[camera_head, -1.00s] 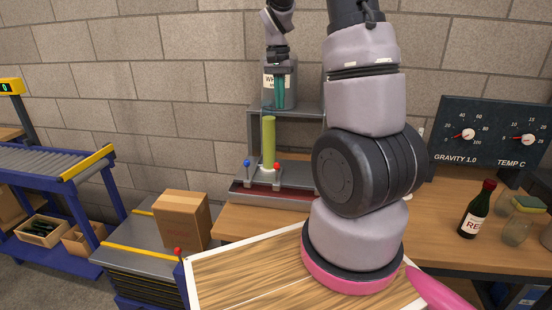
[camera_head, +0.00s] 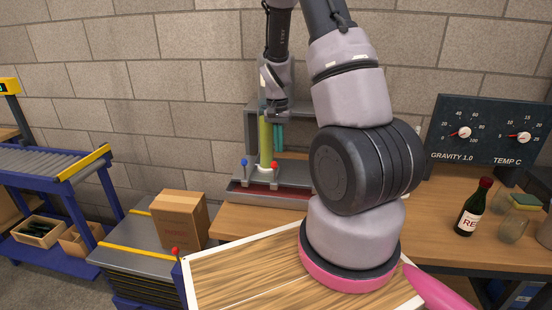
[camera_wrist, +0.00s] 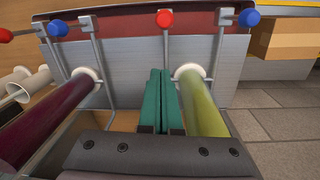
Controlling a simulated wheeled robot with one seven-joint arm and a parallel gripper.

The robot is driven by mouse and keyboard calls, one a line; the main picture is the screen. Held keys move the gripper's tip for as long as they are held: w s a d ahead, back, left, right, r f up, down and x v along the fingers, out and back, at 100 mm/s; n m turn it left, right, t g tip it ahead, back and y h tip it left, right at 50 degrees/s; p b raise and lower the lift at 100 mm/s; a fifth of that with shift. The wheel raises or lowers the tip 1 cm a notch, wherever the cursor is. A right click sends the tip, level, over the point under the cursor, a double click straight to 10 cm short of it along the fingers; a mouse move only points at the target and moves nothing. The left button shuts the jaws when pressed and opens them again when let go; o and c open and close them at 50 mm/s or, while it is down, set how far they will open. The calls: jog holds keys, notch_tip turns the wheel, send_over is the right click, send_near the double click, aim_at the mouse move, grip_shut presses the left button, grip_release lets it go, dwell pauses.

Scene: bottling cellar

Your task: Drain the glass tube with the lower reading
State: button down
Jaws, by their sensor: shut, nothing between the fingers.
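Two glass tubes stand in a grey stand (camera_head: 290,178). In the wrist view the dark red tube (camera_wrist: 48,118) is at left and the yellow-green tube (camera_wrist: 204,105) at right; their upper ends are cut off, so I cannot compare levels. The head view shows the yellow-green tube (camera_head: 265,148); my arm hides the dark red one. At the tube feet are a red lever knob (camera_wrist: 165,18) and blue lever knobs (camera_wrist: 57,28) and (camera_wrist: 249,17), with another red knob (camera_wrist: 5,35) at far left. My gripper (camera_wrist: 160,78) is shut and empty between the tubes, its teal fingers pointing down.
A cardboard box (camera_head: 180,219) sits on a lift table at left, beside a blue roller conveyor (camera_head: 50,175). A red trough lies along the stand's front.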

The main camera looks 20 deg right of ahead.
aim_at(274, 172)
notch_tip(274, 172, down, 4)
jog(key=shift+s, duration=0.15)
jog(key=shift+s+a+f, duration=0.2)
jog(key=shift+s+a+r, duration=0.35)
jog(key=shift+s+a, duration=0.15)
jog(key=shift+s, duration=0.1)
jog(key=shift+s+a+r, duration=0.3)
jog(key=shift+s+a, duration=0.2)
jog(key=shift+s, duration=0.05)
jog(key=shift+a, duration=0.1)
